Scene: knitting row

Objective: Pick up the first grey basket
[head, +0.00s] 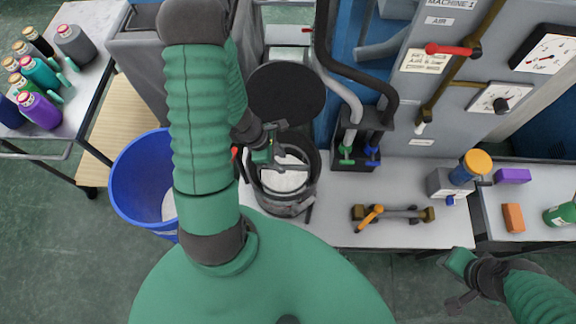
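A round dark grey basket (287,203) with white material inside stands on the light table, left of centre. My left gripper (286,147) is over the basket's far part, with its fingers apart. Whether it touches the rim cannot be told. My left arm covers the area just left of the basket. My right gripper (455,284) is at the lower right, open and empty, in front of the table's edge and away from the basket.
A blue bin (130,180) stands left of the basket, partly behind my arm. A black disc (286,93) is just beyond the basket. A valve fitting (392,215) lies to its right. The grey machine panel (460,90) rises behind; a bottle table (95,20) is far left.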

